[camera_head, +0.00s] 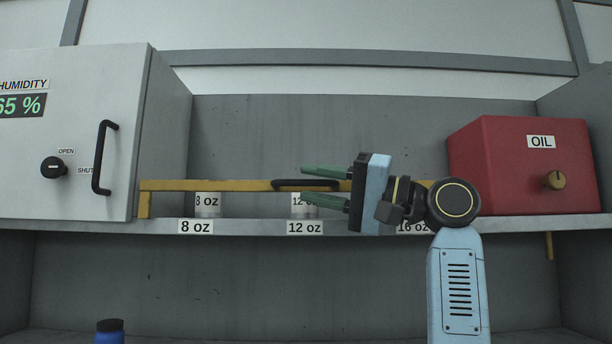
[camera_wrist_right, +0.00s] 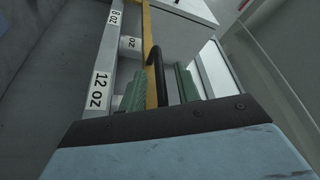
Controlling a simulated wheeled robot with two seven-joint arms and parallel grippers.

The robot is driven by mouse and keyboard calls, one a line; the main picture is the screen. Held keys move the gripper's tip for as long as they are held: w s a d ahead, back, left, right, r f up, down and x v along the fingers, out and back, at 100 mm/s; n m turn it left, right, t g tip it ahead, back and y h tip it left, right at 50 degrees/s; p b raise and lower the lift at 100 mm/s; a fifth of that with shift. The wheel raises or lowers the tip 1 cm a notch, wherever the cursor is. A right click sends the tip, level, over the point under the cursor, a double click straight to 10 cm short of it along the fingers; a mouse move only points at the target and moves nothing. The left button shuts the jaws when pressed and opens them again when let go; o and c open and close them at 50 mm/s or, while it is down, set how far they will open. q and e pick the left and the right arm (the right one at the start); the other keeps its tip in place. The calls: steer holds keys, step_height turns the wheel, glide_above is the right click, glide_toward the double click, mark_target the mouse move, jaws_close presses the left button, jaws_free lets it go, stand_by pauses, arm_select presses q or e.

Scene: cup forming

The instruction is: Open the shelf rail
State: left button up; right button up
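The yellow shelf rail (camera_head: 225,185) runs level along the front of the shelf, over the cup places. It has a black handle (camera_head: 290,183) near its middle. My right gripper (camera_head: 305,184) comes from the right, its two green fingers apart, one above and one below the handle. In the right wrist view the handle (camera_wrist_right: 155,70) and the rail (camera_wrist_right: 150,30) pass between the fingers, with gaps visible. My left gripper is not in view.
Cups partly show behind the rail, above 8 oz (camera_head: 196,227) and 12 oz (camera_head: 305,228) labels. A humidity cabinet (camera_head: 85,190) stands left, a red oil box (camera_head: 500,175) right. A blue container (camera_head: 110,336) with a dark lid stands below the shelf.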

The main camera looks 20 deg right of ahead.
steer(key=shift+x, duration=1.1)
jaws_close()
